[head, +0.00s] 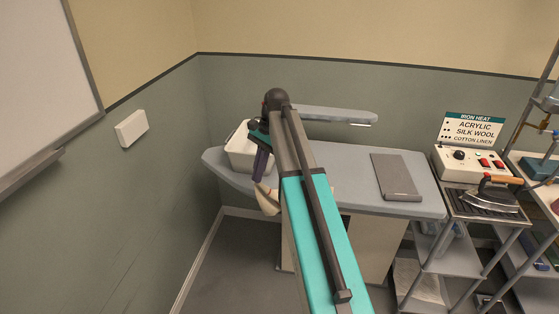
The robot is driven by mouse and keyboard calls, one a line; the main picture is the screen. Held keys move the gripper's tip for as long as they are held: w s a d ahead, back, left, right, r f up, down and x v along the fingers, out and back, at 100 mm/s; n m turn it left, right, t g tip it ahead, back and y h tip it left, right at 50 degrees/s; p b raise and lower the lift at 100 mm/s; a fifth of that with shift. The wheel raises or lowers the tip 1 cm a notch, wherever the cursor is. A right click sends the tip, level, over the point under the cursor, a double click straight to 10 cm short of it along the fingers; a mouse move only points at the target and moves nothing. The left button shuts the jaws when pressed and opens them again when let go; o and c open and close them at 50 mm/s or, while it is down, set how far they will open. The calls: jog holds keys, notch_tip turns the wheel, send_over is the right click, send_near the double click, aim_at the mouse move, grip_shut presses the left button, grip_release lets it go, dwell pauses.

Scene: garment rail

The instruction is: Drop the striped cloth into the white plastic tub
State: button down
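The white plastic tub (238,158) stands at the left end of the grey ironing table, partly hidden behind my arm. My gripper (261,181) points down just right of the tub, in front of it in this view. A pale cream cloth (268,202) hangs bunched from the gripper's tip, in front of the table's front edge. It looks to be the striped cloth, but its stripes are too small to make out. The gripper appears shut on it.
A narrow board (335,115) stands raised behind. An iron (490,197) rests on a metal cart at right, by a control box (470,163). Walls close off the left.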

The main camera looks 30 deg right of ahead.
jog(key=s+a+f+n, duration=0.1)
jog(key=a+f+n, duration=0.1)
jog(key=a, duration=0.3)
jog(key=s+a+f+n+g+b, duration=0.1)
jog(key=a+f+n, duration=0.1)
jog(key=a, duration=0.4)
jog(key=shift+s+f+h, duration=0.3)
jog(key=shift+s+f, duration=0.05)
jog(key=shift+s, duration=0.05)
